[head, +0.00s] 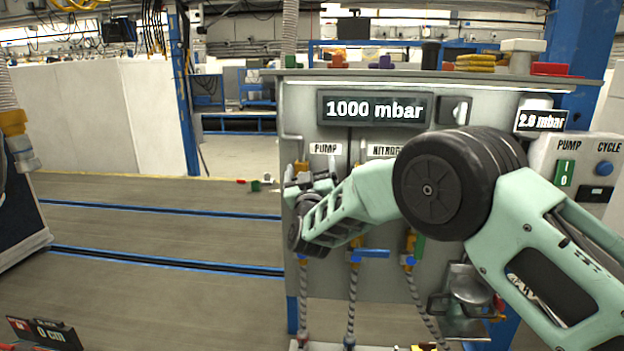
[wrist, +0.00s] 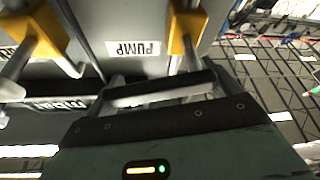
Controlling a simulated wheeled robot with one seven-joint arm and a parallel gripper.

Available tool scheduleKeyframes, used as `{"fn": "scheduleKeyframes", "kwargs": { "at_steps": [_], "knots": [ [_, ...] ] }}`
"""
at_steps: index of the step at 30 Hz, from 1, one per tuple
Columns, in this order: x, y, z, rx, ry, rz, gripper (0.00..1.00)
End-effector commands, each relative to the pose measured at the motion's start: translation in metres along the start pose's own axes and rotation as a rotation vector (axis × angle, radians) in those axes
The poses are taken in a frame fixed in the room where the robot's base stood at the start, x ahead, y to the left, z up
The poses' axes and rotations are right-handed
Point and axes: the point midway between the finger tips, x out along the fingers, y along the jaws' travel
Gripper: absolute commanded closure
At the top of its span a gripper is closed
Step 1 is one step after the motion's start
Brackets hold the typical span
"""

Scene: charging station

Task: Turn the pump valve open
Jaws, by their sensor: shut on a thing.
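The pump valve is in the left column of the grey panel (head: 385,290), under the PUMP label (head: 325,148). Its yellow body (head: 301,167) shows just above my gripper (head: 322,187) in the head view. In the wrist view, the orange valve body (wrist: 186,28) stands next to the PUMP label (wrist: 133,48). My gripper (wrist: 155,90) is right up against the valve and shut on its handle. The handle is mostly hidden behind my fingers and wrist, so its angle cannot be told.
A display (head: 375,110) reads 1000 mbar. Lower valves with a blue handle (head: 372,253) and a green one (head: 419,246) sit below my forearm. A pump switch box (head: 580,165) is at right. The floor (head: 140,225) left of the panel is open.

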Motion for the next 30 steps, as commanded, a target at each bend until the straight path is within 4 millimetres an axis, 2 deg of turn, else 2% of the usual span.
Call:
{"fn": "scheduleKeyframes", "kwargs": {
  "at_steps": [30],
  "knots": [
    [0.008, -0.031, -0.021, -0.887, -0.001, -0.370, 0.52]
  ]
}}
